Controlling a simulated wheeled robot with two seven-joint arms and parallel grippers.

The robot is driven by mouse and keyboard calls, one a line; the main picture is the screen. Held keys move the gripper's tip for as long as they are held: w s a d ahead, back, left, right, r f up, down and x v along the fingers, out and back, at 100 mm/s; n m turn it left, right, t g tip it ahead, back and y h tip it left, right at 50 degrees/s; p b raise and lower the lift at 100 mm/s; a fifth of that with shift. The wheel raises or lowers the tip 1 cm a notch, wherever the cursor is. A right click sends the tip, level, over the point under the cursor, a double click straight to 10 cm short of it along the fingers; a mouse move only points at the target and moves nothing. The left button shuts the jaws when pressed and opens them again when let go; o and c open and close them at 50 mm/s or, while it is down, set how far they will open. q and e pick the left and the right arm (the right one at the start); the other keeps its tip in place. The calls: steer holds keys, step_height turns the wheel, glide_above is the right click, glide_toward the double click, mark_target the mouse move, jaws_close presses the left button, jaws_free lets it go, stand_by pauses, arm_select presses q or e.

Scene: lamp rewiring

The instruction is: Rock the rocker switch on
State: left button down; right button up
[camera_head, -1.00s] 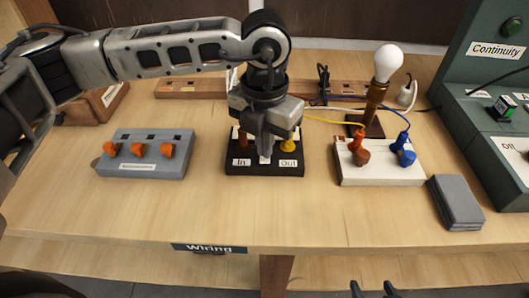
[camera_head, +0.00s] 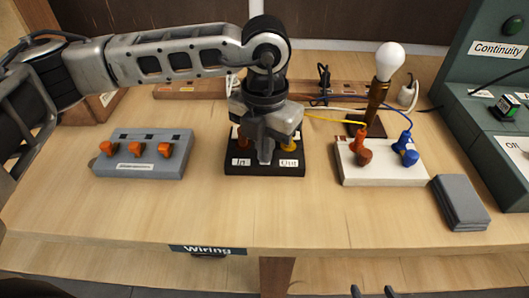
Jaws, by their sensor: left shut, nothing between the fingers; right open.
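The rocker switch itself is hidden behind my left gripper; its black base (camera_head: 236,171) shows, with labels "In" and "Out" at its front. My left gripper (camera_head: 265,158) is shut and empty, pointing down over the middle of the base between an orange-brown plug on the left and a yellow plug on the right. Contact with the rocker cannot be made out. My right gripper (camera_head: 374,291) is open at the bottom edge, well in front of the table, with only its fingertips showing.
A grey block with orange levers (camera_head: 178,139) stands at left. A white terminal board (camera_head: 384,177) with orange and blue plugs, a bulb lamp (camera_head: 389,62) and a grey box (camera_head: 461,203) stand at right. A green "Continuity" console (camera_head: 490,110) borders the right. The front table is clear.

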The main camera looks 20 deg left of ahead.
arm_select(q)
steer(key=shift+f, duration=0.3)
arm_select(e)
steer(key=shift+f, duration=0.5)
arm_select(q)
steer(key=shift+r, duration=0.15)
arm_select(e)
steer(key=shift+r, duration=0.15)
arm_select(q)
steer(key=shift+r+p, duration=0.3)
steer(key=shift+r, duration=0.25)
steer(key=shift+r+p, duration=1.45)
steer(key=shift+r, duration=1.5)
arm_select(e)
step_height(320, 180, up, 3)
steer(key=shift+r, duration=0.2)
